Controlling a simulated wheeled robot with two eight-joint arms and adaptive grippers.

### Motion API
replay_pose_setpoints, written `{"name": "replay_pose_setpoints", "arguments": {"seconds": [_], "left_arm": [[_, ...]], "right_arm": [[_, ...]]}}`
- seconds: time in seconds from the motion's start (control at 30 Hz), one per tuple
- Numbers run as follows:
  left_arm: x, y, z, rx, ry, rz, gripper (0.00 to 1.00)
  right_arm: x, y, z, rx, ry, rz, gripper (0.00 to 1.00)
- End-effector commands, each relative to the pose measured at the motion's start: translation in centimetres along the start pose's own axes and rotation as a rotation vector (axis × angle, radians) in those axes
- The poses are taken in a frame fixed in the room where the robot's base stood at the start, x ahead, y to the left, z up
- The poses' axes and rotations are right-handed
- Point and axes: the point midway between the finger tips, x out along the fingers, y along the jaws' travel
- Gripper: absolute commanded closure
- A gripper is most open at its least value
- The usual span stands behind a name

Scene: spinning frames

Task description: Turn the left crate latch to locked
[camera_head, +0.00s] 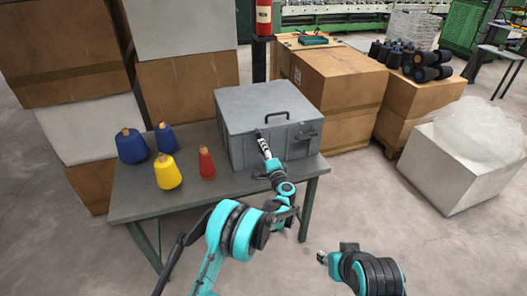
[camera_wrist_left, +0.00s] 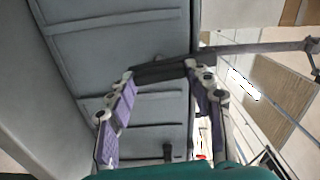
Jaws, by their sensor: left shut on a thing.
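The grey crate (camera_head: 265,108) stands on the table with its lid down and a dark handle on top. My left gripper (camera_head: 261,138) is at the left part of the crate's front, at the left latch (camera_head: 258,132). In the left wrist view, the left gripper's fingers (camera_wrist_left: 160,70) are shut on a dark bar, the latch (camera_wrist_left: 158,74), against the grey crate wall (camera_wrist_left: 110,50). The gripper hides much of the latch in the head view, so its exact angle is unclear. Another dark latch (camera_head: 306,134) sits on the crate's right front. My right gripper (camera_head: 322,258) is low, away from the table.
Blue cones (camera_head: 131,146), a yellow cone (camera_head: 167,172) and a red cone (camera_head: 206,162) stand on the grey table (camera_head: 140,205), left of the crate. Cardboard boxes (camera_head: 340,85) stand behind and to the right.

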Motion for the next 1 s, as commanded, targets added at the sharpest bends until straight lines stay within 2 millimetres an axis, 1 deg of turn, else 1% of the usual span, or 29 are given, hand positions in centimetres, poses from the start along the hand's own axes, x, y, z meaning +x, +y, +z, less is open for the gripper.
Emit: {"name": "replay_pose_setpoints", "arguments": {"seconds": [0.03,0.07,0.1,0.4,0.53,0.67,0.9,1.0], "left_arm": [[0.1,-0.1,-0.1,0.002,0.002,-0.001,0.46],[0.1,-0.1,-0.1,0.002,0.002,-0.001,0.38],[0.1,-0.1,-0.1,0.001,0.002,-0.001,0.28],[0.0,0.0,0.0,0.000,0.001,0.000,0.28],[-0.9,0.0,-0.1,0.000,0.002,0.000,0.28],[-3.1,-0.1,-0.1,-0.001,0.003,0.000,0.28],[-8.4,0.0,-0.1,-0.001,0.003,-0.001,0.28],[-10.1,0.0,-0.1,-0.001,0.003,-0.001,0.28]], "right_arm": [[0.0,0.0,0.0,0.000,0.000,0.000,0.60],[0.0,0.0,0.0,0.000,0.000,0.000,0.60],[0.0,0.0,0.0,0.000,0.000,0.000,0.60],[0.0,0.0,0.0,0.000,0.000,0.000,0.60],[0.0,0.0,0.0,0.000,0.000,0.000,0.60],[0.0,0.0,0.0,0.000,0.000,0.000,0.60],[0.0,0.0,0.0,0.000,0.000,0.000,0.60],[0.0,0.0,0.0,0.000,0.000,0.000,0.60]]}}
